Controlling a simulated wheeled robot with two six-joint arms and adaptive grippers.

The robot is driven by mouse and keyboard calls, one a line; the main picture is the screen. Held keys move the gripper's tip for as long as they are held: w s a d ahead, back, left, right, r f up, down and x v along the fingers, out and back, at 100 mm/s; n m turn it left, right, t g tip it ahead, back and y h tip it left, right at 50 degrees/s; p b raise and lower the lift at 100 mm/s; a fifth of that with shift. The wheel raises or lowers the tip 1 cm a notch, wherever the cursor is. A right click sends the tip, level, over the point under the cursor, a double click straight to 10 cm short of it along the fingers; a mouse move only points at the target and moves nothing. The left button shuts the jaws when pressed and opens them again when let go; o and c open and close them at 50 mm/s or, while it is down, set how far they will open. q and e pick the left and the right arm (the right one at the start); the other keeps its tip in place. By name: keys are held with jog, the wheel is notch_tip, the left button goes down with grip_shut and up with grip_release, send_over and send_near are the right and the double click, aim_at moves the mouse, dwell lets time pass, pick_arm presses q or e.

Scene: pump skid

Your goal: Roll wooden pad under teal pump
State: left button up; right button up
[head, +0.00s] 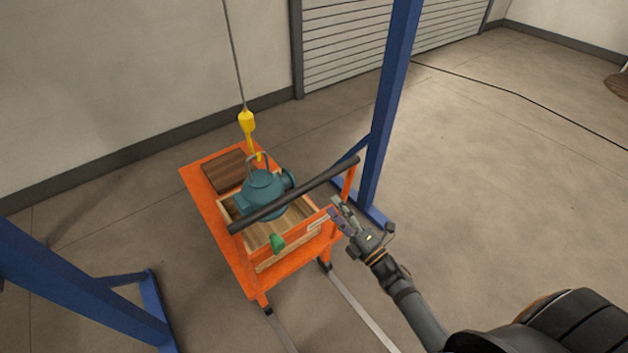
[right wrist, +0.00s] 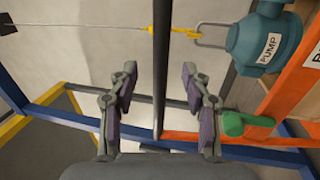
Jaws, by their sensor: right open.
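The teal pump (head: 262,190) is at the open light-wood crate (head: 268,262) on the orange cart (head: 238,262). Its top loop meets the yellow hook (head: 247,125) on a cable; I cannot tell whether it rests or hangs. A dark brown wooden pad (head: 226,171) lies flat on the cart behind the pump. The cart's black push bar (head: 300,192) crosses in front of the pump. My right gripper (head: 334,212) is open beside the bar. In the right wrist view the bar (right wrist: 160,70) runs between the open fingers (right wrist: 160,105), apparently beyond them. The pump (right wrist: 265,38) shows there too.
A green handle-like part (head: 277,242) shows at the crate's near side. Blue posts stand right (head: 392,90) and left (head: 75,275) of the cart. Pale floor strips (head: 360,308) run from the cart towards me. The floor at right is mostly clear.

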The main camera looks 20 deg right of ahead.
aim_at(317, 183)
jog(key=p+x, duration=0.2)
jog(key=x, duration=0.7)
jog(key=shift+w+d+p, duration=0.1)
jog(key=shift+p, duration=0.3)
jog(key=shift+w+a, duration=0.2)
jog(key=shift+w, duration=0.4)
grip_shut()
